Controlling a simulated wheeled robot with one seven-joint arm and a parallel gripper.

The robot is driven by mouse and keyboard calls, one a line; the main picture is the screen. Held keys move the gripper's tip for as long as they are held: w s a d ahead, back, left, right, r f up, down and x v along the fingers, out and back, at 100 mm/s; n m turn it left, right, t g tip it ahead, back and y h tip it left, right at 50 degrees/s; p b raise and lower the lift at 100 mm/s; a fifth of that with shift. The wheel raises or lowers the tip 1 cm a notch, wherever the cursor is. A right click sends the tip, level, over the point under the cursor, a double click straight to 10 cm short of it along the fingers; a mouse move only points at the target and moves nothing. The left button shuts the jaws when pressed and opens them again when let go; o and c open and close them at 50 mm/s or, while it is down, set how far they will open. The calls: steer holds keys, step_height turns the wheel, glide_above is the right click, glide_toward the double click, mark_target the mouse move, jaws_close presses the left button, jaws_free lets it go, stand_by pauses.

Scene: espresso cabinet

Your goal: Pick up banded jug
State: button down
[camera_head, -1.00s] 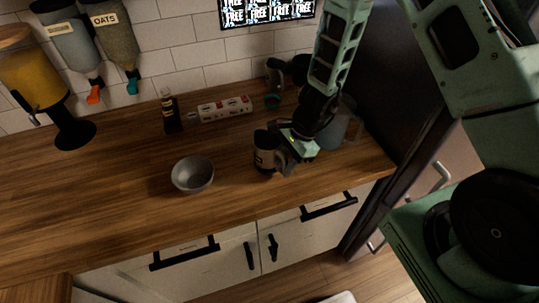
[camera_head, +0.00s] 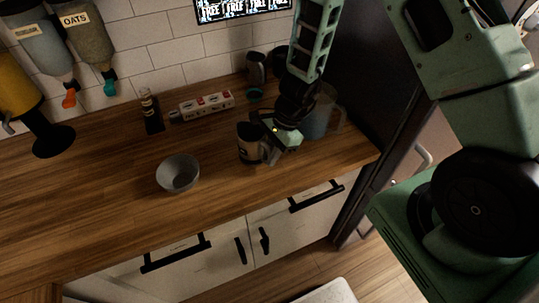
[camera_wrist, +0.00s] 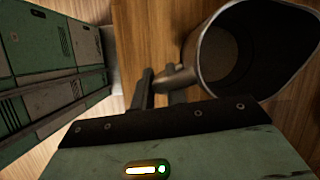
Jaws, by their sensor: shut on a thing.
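The banded jug (camera_head: 248,147) is dark with a paler band and is upright at the middle right of the counter in the head view. My gripper (camera_head: 268,137) is at its right side. In the wrist view, the jug (camera_wrist: 240,55) shows its open rim and its empty-looking inside at the upper right. My gripper (camera_wrist: 165,88) is shut on the jug's handle there, with the two dark fingers on either side of it. Whether the jug's base touches the counter is hard to tell in the head view.
A grey bowl (camera_head: 178,174) stands left of the jug on the wooden counter (camera_head: 90,210). A small bottle (camera_head: 152,112) and a white-and-red box (camera_head: 206,105) are behind. A translucent container (camera_head: 318,118) stands close right of my gripper, near a dark tall cabinet (camera_head: 375,75).

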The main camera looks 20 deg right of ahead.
steer(key=shift+r, duration=4.45)
